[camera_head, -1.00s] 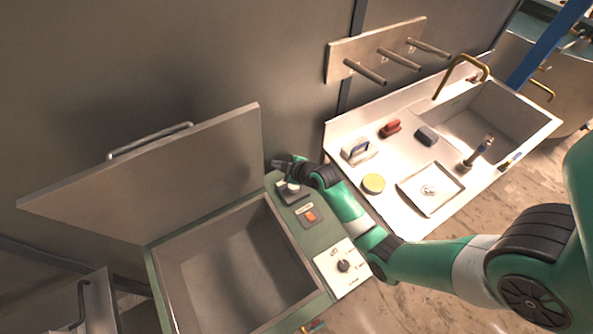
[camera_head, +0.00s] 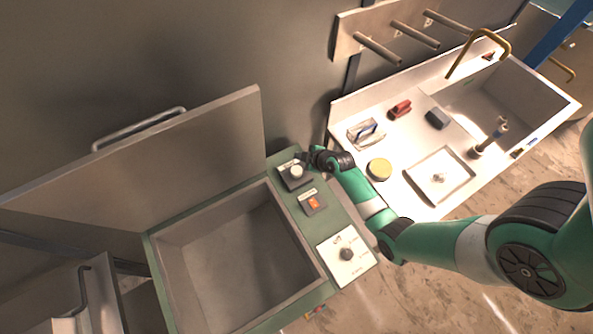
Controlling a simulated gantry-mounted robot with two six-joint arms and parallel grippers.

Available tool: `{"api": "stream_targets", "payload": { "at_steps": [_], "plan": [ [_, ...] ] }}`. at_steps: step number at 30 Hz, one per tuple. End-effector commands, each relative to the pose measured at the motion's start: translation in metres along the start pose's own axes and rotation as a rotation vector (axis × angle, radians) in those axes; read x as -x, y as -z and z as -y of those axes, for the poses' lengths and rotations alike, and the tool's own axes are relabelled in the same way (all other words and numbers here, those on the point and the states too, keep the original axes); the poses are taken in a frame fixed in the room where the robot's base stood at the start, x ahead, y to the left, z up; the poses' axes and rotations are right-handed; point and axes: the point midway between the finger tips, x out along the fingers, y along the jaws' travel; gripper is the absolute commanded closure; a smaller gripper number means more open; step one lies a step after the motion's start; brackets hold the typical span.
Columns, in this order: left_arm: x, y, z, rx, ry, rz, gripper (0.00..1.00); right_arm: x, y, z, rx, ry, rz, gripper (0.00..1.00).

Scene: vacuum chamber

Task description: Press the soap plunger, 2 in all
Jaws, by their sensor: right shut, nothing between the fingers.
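A round pale knob on a dark square base, which looks like the soap plunger (camera_head: 296,172), sits at the far end of the green control strip beside the open basin. The knob is uncovered and stands up from its base. My right gripper (camera_head: 305,157) is shut and empty, just behind and right of the knob. It appears apart from the knob, though its fingertips are small and dark here. My left gripper is not in view.
An orange switch (camera_head: 313,203) and a dial panel (camera_head: 346,255) lie nearer on the strip. A raised lid (camera_head: 150,165) stands left. A white sink counter (camera_head: 405,133) to the right holds a yellow round item (camera_head: 379,169), a tray (camera_head: 440,201) and brushes.

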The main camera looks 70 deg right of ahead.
Motion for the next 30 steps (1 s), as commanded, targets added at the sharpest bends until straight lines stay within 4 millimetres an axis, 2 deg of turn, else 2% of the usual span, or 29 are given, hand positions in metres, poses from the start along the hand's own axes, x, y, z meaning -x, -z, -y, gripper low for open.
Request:
{"api": "stream_targets", "payload": {
  "at_steps": [1,13,18,30],
  "plan": [
    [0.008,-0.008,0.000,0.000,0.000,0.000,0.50,-0.008,-0.006,0.006,0.000,0.001,0.000,1.00],
    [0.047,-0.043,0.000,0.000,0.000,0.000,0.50,-0.048,-0.035,0.034,0.000,-0.001,-0.001,1.00],
    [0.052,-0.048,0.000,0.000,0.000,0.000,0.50,-0.053,-0.038,0.038,0.000,-0.001,-0.001,1.00],
    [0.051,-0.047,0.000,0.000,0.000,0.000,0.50,-0.052,-0.038,0.038,0.000,-0.001,0.000,1.00]
  ]
}}
